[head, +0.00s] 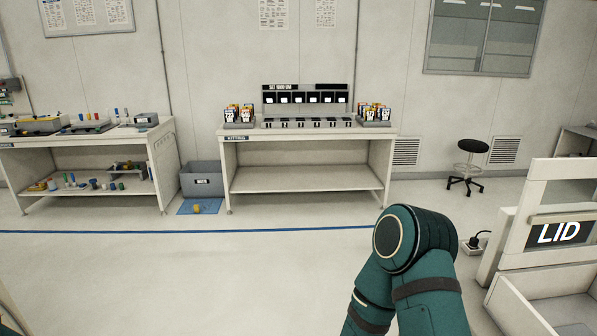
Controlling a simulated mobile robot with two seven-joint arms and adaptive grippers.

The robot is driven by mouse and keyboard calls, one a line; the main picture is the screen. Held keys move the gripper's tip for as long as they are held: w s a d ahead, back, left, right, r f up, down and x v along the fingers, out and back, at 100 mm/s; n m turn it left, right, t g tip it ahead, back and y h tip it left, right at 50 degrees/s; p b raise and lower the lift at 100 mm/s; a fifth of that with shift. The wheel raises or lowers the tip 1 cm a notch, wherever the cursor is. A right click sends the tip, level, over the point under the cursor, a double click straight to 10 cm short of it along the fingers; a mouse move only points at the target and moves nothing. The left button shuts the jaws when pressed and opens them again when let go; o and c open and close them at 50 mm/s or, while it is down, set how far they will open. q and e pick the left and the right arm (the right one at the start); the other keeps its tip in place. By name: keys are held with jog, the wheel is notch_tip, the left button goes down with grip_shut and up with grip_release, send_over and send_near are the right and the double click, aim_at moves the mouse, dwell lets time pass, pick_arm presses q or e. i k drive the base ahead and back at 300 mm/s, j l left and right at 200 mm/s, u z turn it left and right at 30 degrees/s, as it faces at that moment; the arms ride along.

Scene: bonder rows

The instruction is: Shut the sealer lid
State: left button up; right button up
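The sealer lid (540,172) is at the right edge of the head view, a pale panel with a dark "LID" label and a bar above the label. It stands upright behind a pale open box-like body (512,305), which is cut off by the picture's right and bottom edges. The lid's right side is also out of frame. A teal elbow of my arm rises at bottom centre-right, left of the sealer and apart from it in the picture. Neither gripper shows, so I cannot see what they hold.
A kitting bench (305,150) with card racks stands against the back wall. Another bench (90,150) with small parts is at left. A grey bin (202,180) stands between them. A black stool (472,147) and a floor socket box (475,246) are near the sealer. The middle floor is clear.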

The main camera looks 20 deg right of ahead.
aim_at(514, 256)
jog(key=i+z, duration=0.45)
jog(key=i, duration=0.95)
jog(key=i+j+z, duration=0.1)
jog(key=i, duration=0.55)
jog(key=i+j, duration=0.1)
jog(key=i, duration=0.55)
jog(key=z, duration=3.25)
jog(key=i+l+z, duration=0.1)
jog(key=z, duration=0.45)
